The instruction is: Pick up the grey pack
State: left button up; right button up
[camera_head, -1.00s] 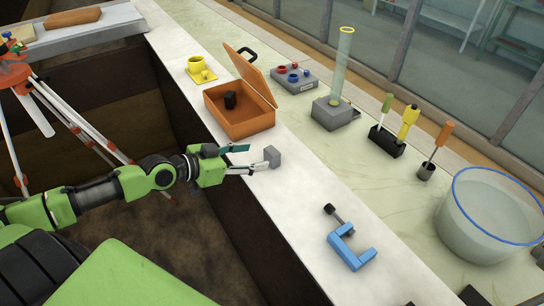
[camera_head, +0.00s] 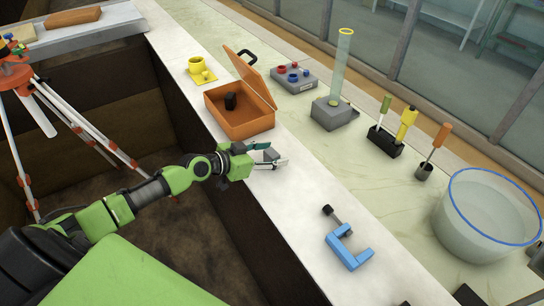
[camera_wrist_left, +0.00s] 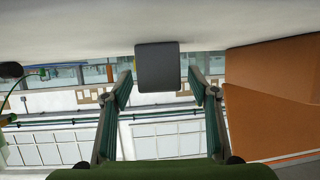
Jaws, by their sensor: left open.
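The grey pack (camera_head: 271,154) is a small grey block standing on the white bench strip, in front of the orange case. My left gripper (camera_head: 270,155) is open, with its fingers reaching to either side of the pack and partly hiding it in the head view. In the left wrist view, which is upside down, the pack (camera_wrist_left: 157,66) shows dark grey between the two fingertips of my gripper (camera_wrist_left: 160,84). A gap shows on each side of it. My right gripper is not in view.
The open orange case (camera_head: 246,122) with a black item inside stands just behind the gripper; it fills the right of the left wrist view (camera_wrist_left: 262,115). A blue clamp (camera_head: 350,252) lies nearer the front. The bench between pack and clamp is clear.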

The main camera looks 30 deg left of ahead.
pick_arm(q)
jog(key=c, duration=1.3)
